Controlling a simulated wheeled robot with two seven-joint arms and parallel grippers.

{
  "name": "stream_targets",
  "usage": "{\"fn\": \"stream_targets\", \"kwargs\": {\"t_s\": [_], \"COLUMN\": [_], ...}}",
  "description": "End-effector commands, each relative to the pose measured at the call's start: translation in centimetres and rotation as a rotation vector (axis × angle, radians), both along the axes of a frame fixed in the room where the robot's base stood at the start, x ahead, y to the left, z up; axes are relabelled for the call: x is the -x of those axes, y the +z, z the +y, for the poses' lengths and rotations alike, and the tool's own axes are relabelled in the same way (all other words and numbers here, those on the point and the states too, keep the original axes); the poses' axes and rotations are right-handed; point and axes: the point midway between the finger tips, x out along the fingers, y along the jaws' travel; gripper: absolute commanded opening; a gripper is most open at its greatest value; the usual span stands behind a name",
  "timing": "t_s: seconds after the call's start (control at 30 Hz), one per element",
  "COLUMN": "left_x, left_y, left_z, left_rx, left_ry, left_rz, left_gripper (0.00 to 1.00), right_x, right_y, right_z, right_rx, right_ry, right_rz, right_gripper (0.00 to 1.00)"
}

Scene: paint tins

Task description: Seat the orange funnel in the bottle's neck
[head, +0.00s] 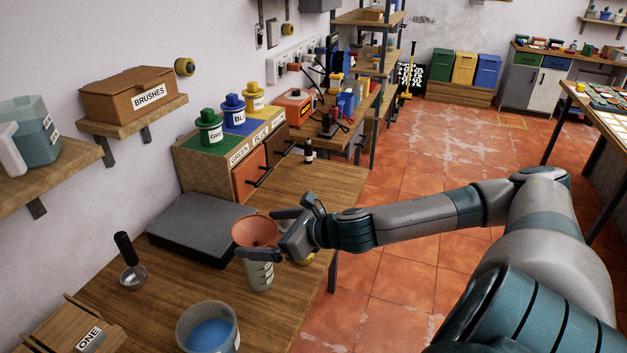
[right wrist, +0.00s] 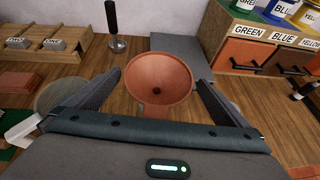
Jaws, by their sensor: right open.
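The orange funnel (head: 255,230) stands wide mouth up over the bottle (head: 259,277), a pale bottle with dark marks on the wooden bench. My right gripper (head: 256,234) is open, with one finger on each side of the funnel. In the right wrist view the funnel (right wrist: 158,78) lies between the spread fingers of the right gripper (right wrist: 158,82), with gaps at both sides. The funnel's spout and the bottle's neck are hidden behind the near finger, so I cannot tell how deep the spout sits. My left gripper is not in view.
A dark grey slab (head: 200,222) lies behind the funnel. A tub of blue paint (head: 208,330) stands at the front, with a ladle (head: 131,265) to its left. A small dark bottle (head: 308,152) stands farther back. The bench's right edge is close to the bottle.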

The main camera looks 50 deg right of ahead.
Motion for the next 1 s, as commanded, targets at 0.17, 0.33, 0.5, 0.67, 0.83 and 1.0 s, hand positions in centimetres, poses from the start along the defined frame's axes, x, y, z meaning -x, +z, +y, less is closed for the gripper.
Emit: {"fn": "stream_targets", "kwargs": {"t_s": [0.17,0.33,0.5,0.67,0.83,1.0], "left_x": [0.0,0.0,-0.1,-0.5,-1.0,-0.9], "left_y": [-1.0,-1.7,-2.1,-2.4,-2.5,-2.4], "left_z": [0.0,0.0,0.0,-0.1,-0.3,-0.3], "left_rx": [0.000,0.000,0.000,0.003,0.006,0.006], "left_ry": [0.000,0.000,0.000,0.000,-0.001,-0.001], "left_rz": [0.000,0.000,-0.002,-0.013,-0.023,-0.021], "left_gripper": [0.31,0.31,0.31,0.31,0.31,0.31], "right_x": [1.7,3.0,4.0,5.0,6.0,7.4], "right_y": [0.4,1.1,1.7,2.2,3.0,3.8], "right_z": [-0.6,-0.9,-1.4,-1.6,-1.7,-2.2], "right_rx": [0.005,0.005,0.010,0.009,0.005,0.005], "right_ry": [0.000,0.003,-0.001,-0.002,0.005,0.004], "right_rz": [0.003,0.003,0.001,0.001,0.002,0.000], "right_gripper": [1.00,1.00,1.00,1.00,1.00,1.00]}}
